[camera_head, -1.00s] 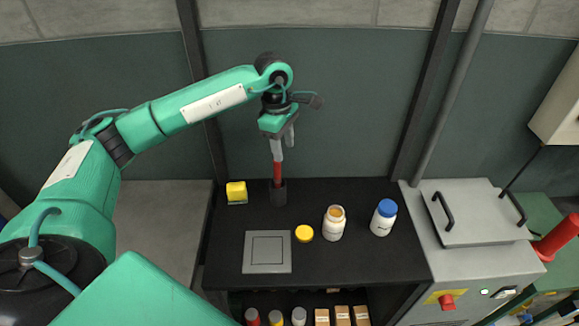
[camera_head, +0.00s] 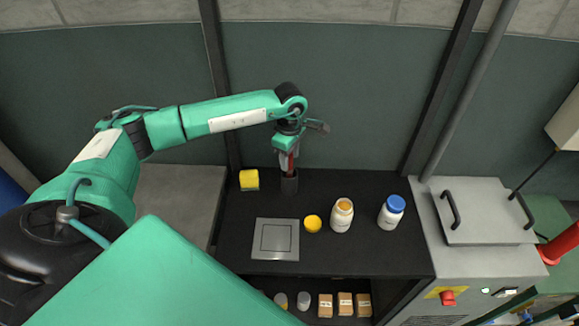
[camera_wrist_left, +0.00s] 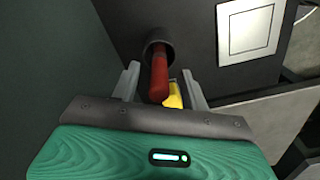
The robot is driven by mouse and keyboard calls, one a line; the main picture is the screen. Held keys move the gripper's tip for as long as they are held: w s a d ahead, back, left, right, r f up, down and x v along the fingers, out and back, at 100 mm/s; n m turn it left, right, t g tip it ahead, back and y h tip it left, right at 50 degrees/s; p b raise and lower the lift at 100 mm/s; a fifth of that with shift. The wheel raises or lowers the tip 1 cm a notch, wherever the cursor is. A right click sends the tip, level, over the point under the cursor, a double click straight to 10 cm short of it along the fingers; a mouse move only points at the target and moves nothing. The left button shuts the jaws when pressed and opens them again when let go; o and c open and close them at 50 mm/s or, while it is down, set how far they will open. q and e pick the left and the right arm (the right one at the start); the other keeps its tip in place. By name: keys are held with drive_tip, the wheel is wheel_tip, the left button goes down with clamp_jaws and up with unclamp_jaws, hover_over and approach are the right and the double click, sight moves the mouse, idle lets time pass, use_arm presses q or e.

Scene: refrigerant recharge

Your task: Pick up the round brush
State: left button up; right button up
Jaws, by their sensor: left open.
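The round brush shows as a red handle (camera_head: 291,164) standing upright in a black cup (camera_head: 289,184) at the back of the black table; its lower end is hidden in the cup. My left gripper (camera_head: 288,160) is over the handle, pointing down. In the left wrist view the red handle (camera_wrist_left: 159,78) lies between the two open fingers of the left gripper (camera_wrist_left: 160,86), with a gap on each side. My right gripper is in no view.
A yellow sponge (camera_head: 249,180) is left of the cup. A grey square plate (camera_head: 275,239), a yellow lid (camera_head: 312,223), an open white jar (camera_head: 341,215) and a blue-capped jar (camera_head: 391,212) are in front. A grey machine (camera_head: 484,213) stands at right.

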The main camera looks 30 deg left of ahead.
sight(289, 171)
use_arm(q)
wheel_tip(289, 171, down, 2)
drive_tip(key=shift+f, duration=0.25)
clamp_jaws()
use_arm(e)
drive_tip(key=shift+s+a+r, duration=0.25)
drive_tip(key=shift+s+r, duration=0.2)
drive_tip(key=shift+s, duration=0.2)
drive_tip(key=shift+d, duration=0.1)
